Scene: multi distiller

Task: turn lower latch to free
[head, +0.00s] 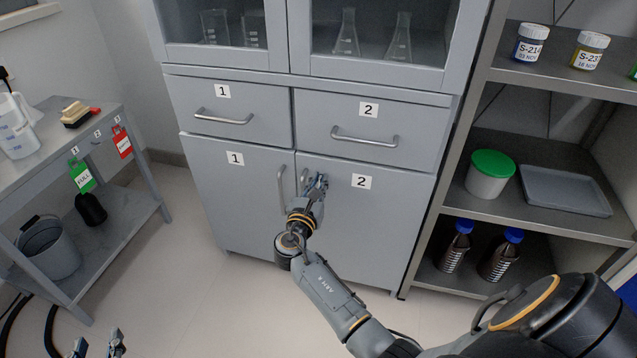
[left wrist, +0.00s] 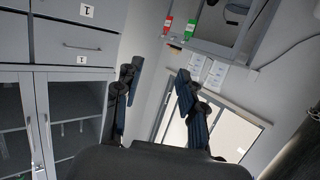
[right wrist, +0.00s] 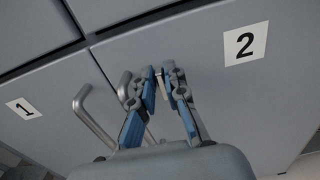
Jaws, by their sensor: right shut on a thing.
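No latch can be made out in these views. My right gripper (head: 318,182) is at the upper left part of lower door 2 (head: 352,230) of the grey cabinet. Part of that handle (head: 304,178) shows in the head view. The door 1 handle (head: 282,190) stands just to the left, apart from the gripper. Both lower doors look closed. My left gripper (head: 97,345) is open and empty at the bottom left, away from the cabinet.
Two closed drawers with bar handles (head: 223,117) sit above the doors, under glass doors with flasks. On the right, a shelf (head: 540,90) holds jars, a green-lidded tub (head: 490,174) and bottles. On the left, a table (head: 100,160) has red and green tags. Floor between is clear.

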